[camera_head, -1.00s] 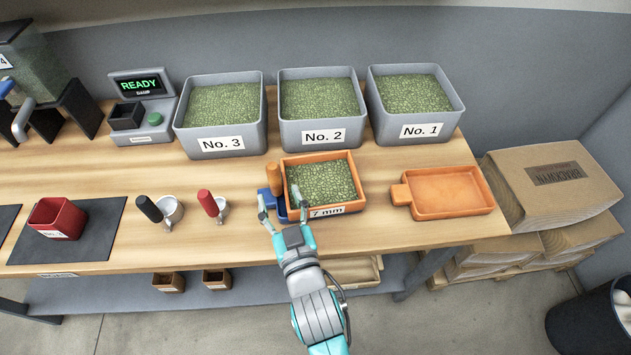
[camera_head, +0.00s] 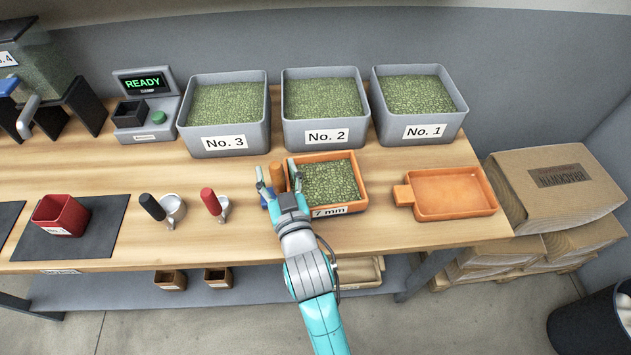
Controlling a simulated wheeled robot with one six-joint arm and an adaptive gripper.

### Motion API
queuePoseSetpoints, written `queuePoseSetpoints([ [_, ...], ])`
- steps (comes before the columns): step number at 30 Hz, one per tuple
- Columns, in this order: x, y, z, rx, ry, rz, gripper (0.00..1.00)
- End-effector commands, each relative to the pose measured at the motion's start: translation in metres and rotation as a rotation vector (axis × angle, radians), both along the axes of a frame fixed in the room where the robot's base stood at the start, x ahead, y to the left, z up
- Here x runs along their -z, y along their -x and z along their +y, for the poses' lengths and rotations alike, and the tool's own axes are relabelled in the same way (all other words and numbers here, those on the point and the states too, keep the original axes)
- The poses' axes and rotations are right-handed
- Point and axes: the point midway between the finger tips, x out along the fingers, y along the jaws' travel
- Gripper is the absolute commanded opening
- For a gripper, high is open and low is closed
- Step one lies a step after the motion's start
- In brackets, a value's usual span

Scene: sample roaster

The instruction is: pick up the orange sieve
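The orange sieve (camera_head: 354,198) is a square orange frame full of green beans, with a "7 mm" label on its front. It stands at the middle front of the bench. Its stubby orange handle (camera_head: 278,179) sticks out on the left side. My gripper (camera_head: 276,167) is open, with one finger on each side of the handle. I cannot tell whether either finger touches it. A blue part (camera_head: 264,203) shows under the handle, mostly hidden by my gripper.
An orange tray (camera_head: 404,195) with a handle lies to the right. Grey bins No. 3 (camera_head: 223,150), No. 2 (camera_head: 323,143) and No. 1 (camera_head: 428,137) stand behind. Two scoops, one black-handled (camera_head: 152,207) and one red-handled (camera_head: 211,201), and a red cup (camera_head: 62,217) are at left.

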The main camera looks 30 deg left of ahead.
Motion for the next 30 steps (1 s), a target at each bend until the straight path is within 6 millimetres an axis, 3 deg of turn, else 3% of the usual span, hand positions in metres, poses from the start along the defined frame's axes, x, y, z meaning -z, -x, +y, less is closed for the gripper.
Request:
queuePoseSetpoints([
  [1, 0.000, 0.000, 0.000, 0.000, 0.000, 0.000, 0.42],
  [6, 0.000, 0.000, 0.000, 0.000, 0.000, 0.000, 0.00],
  [17, -0.005, 0.000, 0.000, 0.000, -0.001, -0.001, 0.00],
  [30, -0.078, 0.000, 0.000, 0.000, -0.003, -0.004, 0.00],
])
